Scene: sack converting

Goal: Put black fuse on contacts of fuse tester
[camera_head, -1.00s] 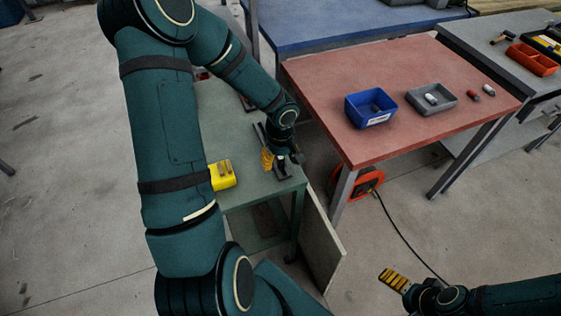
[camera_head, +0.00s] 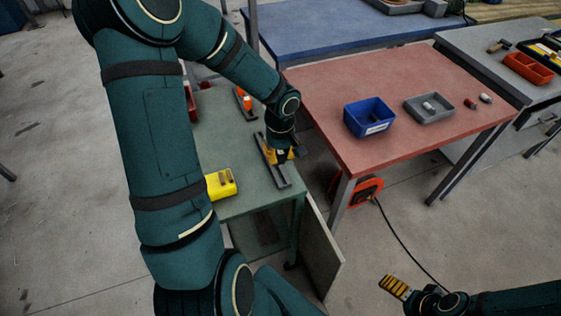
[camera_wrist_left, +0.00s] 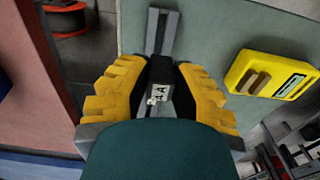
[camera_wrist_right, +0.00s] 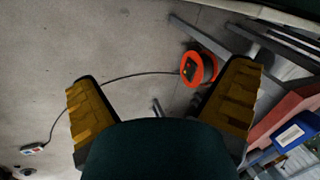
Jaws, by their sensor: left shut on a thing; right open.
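The yellow fuse tester (camera_head: 221,183) stands near the left side of the green table, with two tan contacts on top. It also shows at the right of the left wrist view (camera_wrist_left: 270,76). My left gripper (camera_head: 280,155) is over a long grey bar (camera_head: 283,181) to the right of the tester. In the left wrist view its yellow fingers are shut on the black fuse (camera_wrist_left: 158,95), which bears a white label; they partly cover it. I cannot tell whether it is clear of the bar. My right gripper (camera_head: 396,286) is open and empty, away from the tables.
A second bar with an orange piece (camera_head: 245,100) lies farther back on the green table. The red table at right holds a blue bin (camera_head: 369,117), a grey tray (camera_head: 429,107) and small pieces. An orange cable reel (camera_head: 358,189) is on the floor.

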